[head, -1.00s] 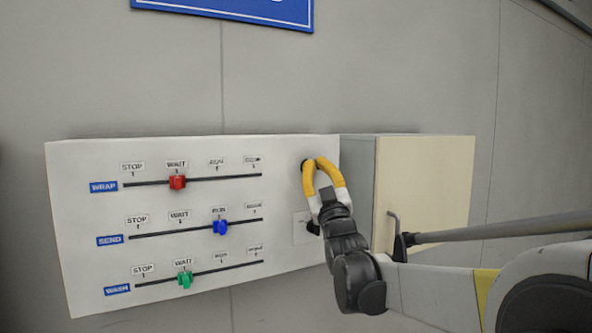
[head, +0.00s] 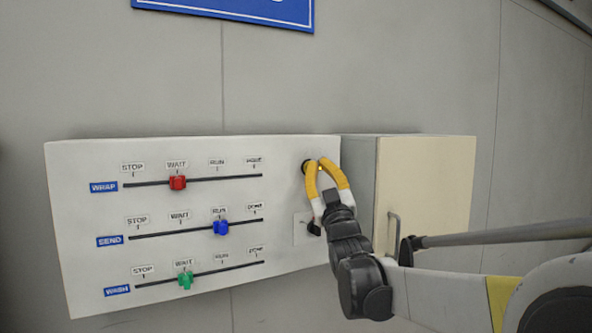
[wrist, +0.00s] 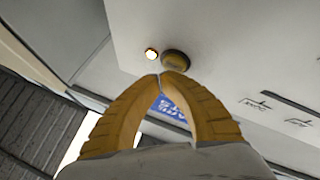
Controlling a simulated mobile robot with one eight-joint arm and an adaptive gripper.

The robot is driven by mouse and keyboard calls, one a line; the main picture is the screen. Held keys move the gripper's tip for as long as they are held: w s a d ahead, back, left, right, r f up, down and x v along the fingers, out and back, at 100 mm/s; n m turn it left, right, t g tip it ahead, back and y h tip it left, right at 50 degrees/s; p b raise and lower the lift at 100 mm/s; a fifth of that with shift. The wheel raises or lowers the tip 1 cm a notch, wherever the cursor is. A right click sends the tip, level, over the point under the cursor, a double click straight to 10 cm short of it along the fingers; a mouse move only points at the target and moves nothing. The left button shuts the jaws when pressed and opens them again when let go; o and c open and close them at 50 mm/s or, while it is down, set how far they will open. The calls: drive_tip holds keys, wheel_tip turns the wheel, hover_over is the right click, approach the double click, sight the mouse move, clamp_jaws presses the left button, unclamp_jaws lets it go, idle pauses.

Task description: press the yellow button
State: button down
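The yellow button (wrist: 176,60) is a round, dull yellow knob on the white panel, just above and right of my fingertips in the wrist view. In the head view the button (head: 306,166) is partly covered by my gripper at the panel's upper right. My gripper (wrist: 161,76) has yellow ribbed fingers with tips together and nothing between them. It also shows in the head view (head: 318,163), pointing up at the panel. Its tips overlap the button's edge in the picture; I cannot tell whether they touch it.
A small lit lamp (wrist: 151,54) sits left of the button in the wrist view. The white panel (head: 85,165) carries a red slider (head: 177,182), a blue slider (head: 221,227) and a green slider (head: 185,281). A beige cabinet (head: 440,185) with a handle stands right.

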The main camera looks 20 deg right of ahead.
drive_tip(key=s, duration=0.5)
drive_tip(key=shift+s+p, duration=0.3)
drive_tip(key=shift+s, duration=0.05)
drive_tip(key=s+a+f+m+g+y+b, duration=0.1)
drive_tip(key=a+f+g+b, duration=0.35)
drive_tip(key=f, duration=0.75)
drive_tip(key=s+a+f+g+b, duration=0.1)
drive_tip(key=s+f+b, duration=0.1)
drive_tip(key=f+b, duration=0.8)
drive_tip(key=s+a+f+m+g+y+b, duration=0.1)
drive_tip(key=a+f+g+b, duration=0.3)
drive_tip(key=f, duration=0.9)
drive_tip(key=s+a+f+g+y+b, duration=0.1)
drive_tip(key=s+f+b, duration=0.5)
drive_tip(key=f, duration=0.7)
drive_tip(key=s+a+f+g+y+b, duration=0.1)
drive_tip(key=s+a+f+g+b, duration=0.3)
drive_tip(key=f, duration=0.9)
drive_tip(key=s+a+f+g+y+b, duration=0.1)
drive_tip(key=s+a+f+b, duration=0.3)
drive_tip(key=s+f+b, duration=0.4)
wheel_tip(320, 180, down, 5)
drive_tip(key=shift+s+g, duration=0.6)
drive_tip(key=shift+g, duration=0.15)
